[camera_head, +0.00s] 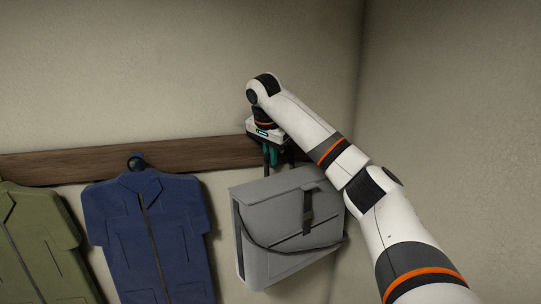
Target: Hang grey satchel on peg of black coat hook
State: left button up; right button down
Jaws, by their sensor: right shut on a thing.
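The grey satchel (265,225) hangs below my right gripper, in front of the wall by the right end of the wooden rail. It is slightly tilted, with a dark strap across its front and a dark buckle tab. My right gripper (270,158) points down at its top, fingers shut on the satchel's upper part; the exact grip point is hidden. I cannot make out a free peg of the black coat hook near the satchel; my gripper and arm cover that part of the rail. My left gripper is not in view.
A wooden rail (60,167) runs along the wall. A blue jacket (165,235) hangs from a dark hook (135,161) left of the satchel. An olive jacket (30,240) hangs at the far left. A wall corner stands close to the right.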

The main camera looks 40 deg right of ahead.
jog(key=c, duration=1.5)
grip_release()
jog(key=shift+o, duration=0.2)
jog(key=v, duration=1.2)
jog(key=shift+w, duration=0.1)
